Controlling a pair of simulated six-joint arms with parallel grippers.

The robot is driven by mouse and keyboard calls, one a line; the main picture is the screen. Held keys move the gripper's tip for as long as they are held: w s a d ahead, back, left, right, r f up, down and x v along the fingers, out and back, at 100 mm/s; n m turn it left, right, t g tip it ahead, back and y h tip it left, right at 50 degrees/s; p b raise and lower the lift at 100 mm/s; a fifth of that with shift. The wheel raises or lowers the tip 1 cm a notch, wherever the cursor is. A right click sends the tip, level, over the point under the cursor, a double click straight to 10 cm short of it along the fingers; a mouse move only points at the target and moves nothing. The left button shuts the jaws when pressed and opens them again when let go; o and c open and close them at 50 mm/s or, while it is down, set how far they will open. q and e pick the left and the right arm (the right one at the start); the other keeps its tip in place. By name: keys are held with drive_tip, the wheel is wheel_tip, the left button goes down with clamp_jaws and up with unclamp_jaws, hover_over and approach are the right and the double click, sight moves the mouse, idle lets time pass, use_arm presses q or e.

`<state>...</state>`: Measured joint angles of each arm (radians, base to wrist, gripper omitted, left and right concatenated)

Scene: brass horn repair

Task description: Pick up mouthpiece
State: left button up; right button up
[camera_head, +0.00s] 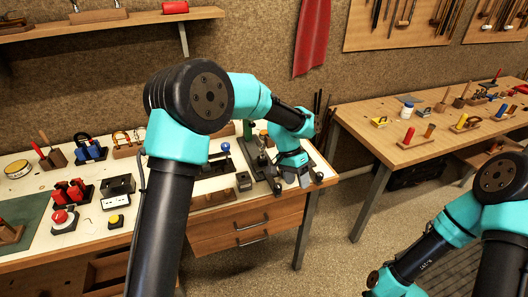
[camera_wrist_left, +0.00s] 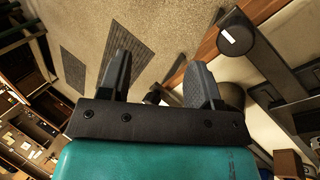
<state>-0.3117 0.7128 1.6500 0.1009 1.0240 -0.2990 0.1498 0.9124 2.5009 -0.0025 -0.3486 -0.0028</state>
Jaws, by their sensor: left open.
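My left gripper (camera_head: 296,178) is over the right end of the left workbench, beside a dark fixture. In the left wrist view its two fingers (camera_wrist_left: 158,72) stand apart with nothing clearly held between them. A small dark knob (camera_wrist_left: 152,98) shows low between the fingers; I cannot tell whether it is the mouthpiece or part of the fixture. No mouthpiece can be made out for certain in either view. My right arm is at the lower right of the head view, and its gripper is out of the picture.
The dark fixture (camera_head: 262,166) has rails and round knobs near the workbench's right edge. A dark round end with a white mark (camera_wrist_left: 237,38) shows right of the fingers. Several tools and red holders (camera_head: 68,192) crowd the left workbench. A second table (camera_head: 375,127) stands right, across open floor.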

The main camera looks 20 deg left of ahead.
use_arm(q)
drive_tip(key=w+a+r+t+y, duration=0.1)
drive_tip(key=w+a+r+y, duration=0.1)
drive_tip(key=w+a+r, duration=0.5)
wheel_tip(320, 180, up, 10)
drive_tip(key=t+y, duration=0.2)
hover_over(262, 145)
drive_tip(key=shift+m, duration=0.4)
wheel_tip(262, 145, down, 12)
drive_tip(key=shift+r, duration=0.15)
drive_tip(key=shift+f, duration=2.9)
